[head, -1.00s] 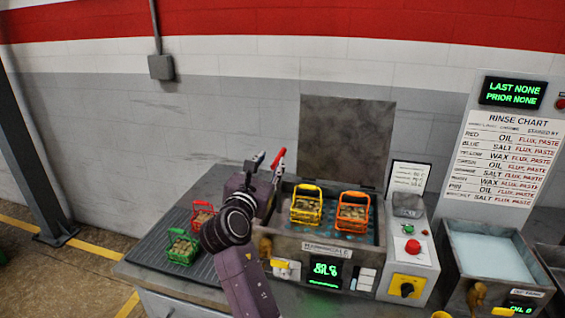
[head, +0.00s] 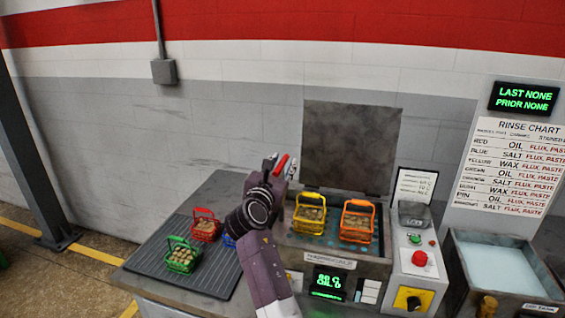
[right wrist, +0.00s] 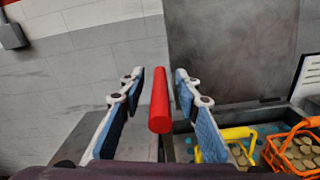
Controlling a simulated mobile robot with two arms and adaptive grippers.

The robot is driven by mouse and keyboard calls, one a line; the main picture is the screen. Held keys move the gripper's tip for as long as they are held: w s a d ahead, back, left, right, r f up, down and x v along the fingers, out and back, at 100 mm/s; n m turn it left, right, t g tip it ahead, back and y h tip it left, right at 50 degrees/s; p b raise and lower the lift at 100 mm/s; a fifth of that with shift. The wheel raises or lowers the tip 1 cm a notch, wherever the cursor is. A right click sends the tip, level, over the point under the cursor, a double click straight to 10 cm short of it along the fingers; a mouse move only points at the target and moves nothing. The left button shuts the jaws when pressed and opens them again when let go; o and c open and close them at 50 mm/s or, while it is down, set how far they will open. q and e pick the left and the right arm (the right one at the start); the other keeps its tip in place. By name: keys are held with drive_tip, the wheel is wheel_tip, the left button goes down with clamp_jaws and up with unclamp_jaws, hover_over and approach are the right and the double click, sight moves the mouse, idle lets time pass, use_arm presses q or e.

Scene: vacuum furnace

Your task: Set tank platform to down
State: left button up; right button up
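The tank (head: 330,250) stands on the bench with its lid up behind it. Its dark perforated platform (head: 333,238) shows high in the opening, bearing a yellow basket (head: 309,214) and an orange basket (head: 357,222). A red lever handle (right wrist: 159,105) stands at the tank's left side and also shows in the head view (head: 281,165). My right gripper (right wrist: 158,85) is open, with its blue-padded fingers on either side of the handle and a visible gap to each. It also shows in the head view (head: 276,168). My left gripper is out of view.
A ribbed mat (head: 205,272) to the left holds a red basket (head: 206,226), a green basket (head: 181,256) and a partly hidden blue basket (head: 229,240). A control box (head: 413,275) stands right of the tank. Beyond it is a rinse basin (head: 500,265).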

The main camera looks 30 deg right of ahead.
drive_tip(key=shift+r, duration=0.1)
drive_tip(key=shift+c, duration=0.2)
clamp_jaws()
wheel_tip(320, 180, down, 8)
drive_tip(key=b, duration=0.2)
drive_tip(key=shift+r, duration=0.25)
drive_tip(key=shift+o, duration=0.2)
unclamp_jaws()
drive_tip(key=shift+r, duration=0.1)
